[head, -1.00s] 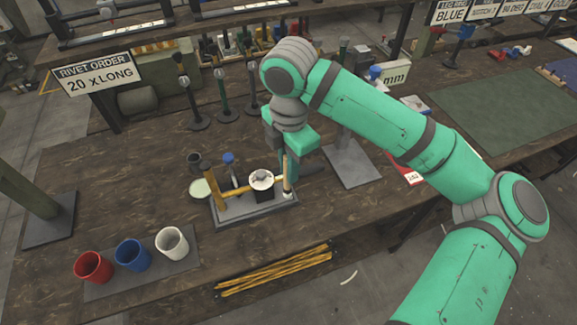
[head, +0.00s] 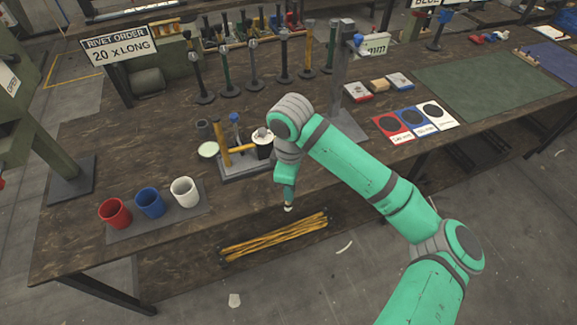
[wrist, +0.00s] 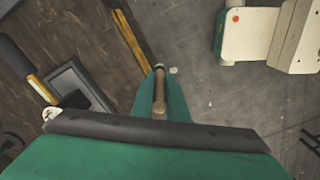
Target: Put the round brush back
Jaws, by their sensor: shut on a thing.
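My gripper (head: 287,192) is shut on a slim tan-handled tool, which looks like the round brush (head: 288,208). Its pale end points down below my fingers in the head view. In the wrist view the tan handle (wrist: 159,93) lies between my green fingers. The brush is in the air by the bench's front edge, in front and to the right of a grey tool holder (head: 232,178). My arm partly covers the holder's right side.
Red (head: 115,214), blue (head: 150,203) and white (head: 184,192) cups stand on a grey mat left of the holder. A pale round dish (head: 208,150) and dark cup (head: 204,129) sit beside it. Stands line the back.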

